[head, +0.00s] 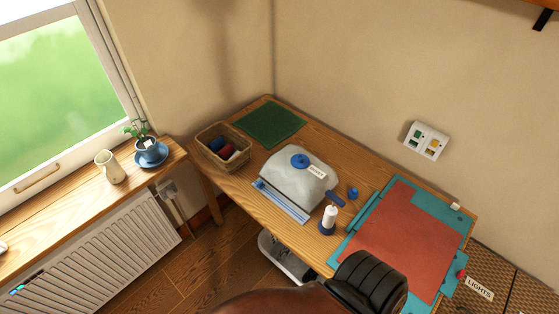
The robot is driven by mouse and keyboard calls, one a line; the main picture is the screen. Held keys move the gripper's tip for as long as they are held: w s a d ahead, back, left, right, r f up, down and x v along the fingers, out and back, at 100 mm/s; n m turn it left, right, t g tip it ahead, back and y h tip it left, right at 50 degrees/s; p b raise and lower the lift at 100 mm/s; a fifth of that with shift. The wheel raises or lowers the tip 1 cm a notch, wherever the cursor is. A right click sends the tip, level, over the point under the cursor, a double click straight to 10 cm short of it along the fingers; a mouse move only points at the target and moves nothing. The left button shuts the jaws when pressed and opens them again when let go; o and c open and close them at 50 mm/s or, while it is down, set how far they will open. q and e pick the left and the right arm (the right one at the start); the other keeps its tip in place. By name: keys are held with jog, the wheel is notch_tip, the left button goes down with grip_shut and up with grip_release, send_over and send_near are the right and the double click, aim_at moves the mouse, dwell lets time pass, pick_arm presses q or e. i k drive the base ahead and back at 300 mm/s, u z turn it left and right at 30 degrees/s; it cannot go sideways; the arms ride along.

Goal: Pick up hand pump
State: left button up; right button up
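I cannot pick out a hand pump for certain. A small white upright piece on a dark blue round base (328,219) stands near the front edge of the wooden desk (240,185); it is too small to tell what it is. A flat dark blue piece (336,199) lies just behind it, and a small blue round thing (353,194) lies further right. Neither of my grippers shows in the head view.
A grey covered, rounded bulk (290,185) with a blue ruler-like strip (281,202) fills the desk's middle. A basket of balls (206,153), a green mat (269,123) and a red sheet on a teal mat (395,245) surround it. A black ribbed object (368,284) stands in front.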

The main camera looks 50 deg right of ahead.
aim_at(327, 226)
jog(key=z, duration=1.75)
